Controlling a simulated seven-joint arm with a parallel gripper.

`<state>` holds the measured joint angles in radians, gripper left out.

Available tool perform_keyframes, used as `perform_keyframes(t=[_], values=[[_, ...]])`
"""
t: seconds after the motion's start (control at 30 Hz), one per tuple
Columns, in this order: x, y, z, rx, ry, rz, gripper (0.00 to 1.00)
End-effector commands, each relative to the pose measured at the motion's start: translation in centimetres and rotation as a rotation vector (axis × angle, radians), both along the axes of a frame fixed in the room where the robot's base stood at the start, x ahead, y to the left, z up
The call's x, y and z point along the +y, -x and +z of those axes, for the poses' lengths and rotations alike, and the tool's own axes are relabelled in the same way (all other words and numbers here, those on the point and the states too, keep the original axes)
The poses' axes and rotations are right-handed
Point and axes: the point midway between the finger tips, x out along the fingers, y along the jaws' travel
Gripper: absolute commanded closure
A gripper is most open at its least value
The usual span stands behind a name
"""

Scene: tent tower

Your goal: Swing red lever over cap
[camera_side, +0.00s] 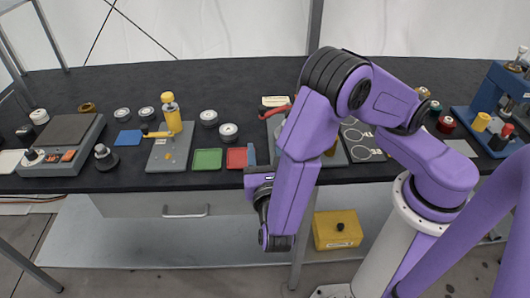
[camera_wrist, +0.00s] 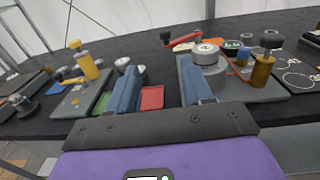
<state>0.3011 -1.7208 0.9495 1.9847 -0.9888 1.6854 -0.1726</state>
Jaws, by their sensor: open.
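The red lever (camera_wrist: 183,40) shows in the wrist view, with a black knob toward its left end. It lies behind and left of a silver-topped round cap (camera_wrist: 207,52) on a grey block, and does not cover it in this view. In the side view part of the red lever (camera_side: 276,111) shows left of my arm; the cap is hidden there. My gripper (camera_wrist: 159,68) has two blue fingers spread apart, with nothing between them. The right finger is in front of the cap's block. In the side view one blue finger (camera_side: 251,156) shows near the table's front edge.
Left stand a yellow lever fixture (camera_side: 173,125), green tray (camera_side: 207,159), red tray (camera_side: 236,158) and several round silver parts. A brass cylinder (camera_wrist: 262,70) and orange piece stand right of the cap. A blue press (camera_side: 497,105) is far right. The table's back is clear.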

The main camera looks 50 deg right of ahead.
Motion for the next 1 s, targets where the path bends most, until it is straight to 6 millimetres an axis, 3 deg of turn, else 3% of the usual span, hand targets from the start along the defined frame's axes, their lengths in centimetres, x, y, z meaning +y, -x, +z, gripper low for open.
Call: perform_keyframes(t=[0.2, 0.37, 0.67, 1.0], values=[[0.0, 0.0, 0.0, 0.0, 0.0, 0.0, 0.5], [-0.1, -0.4, 0.0, -0.005, -0.025, -0.044, 1.0], [-0.8, -4.4, 0.4, -0.064, -0.301, -0.528, 1.0], [-2.0, -11.0, 2.5, -0.16, -0.683, -1.15, 1.0]])
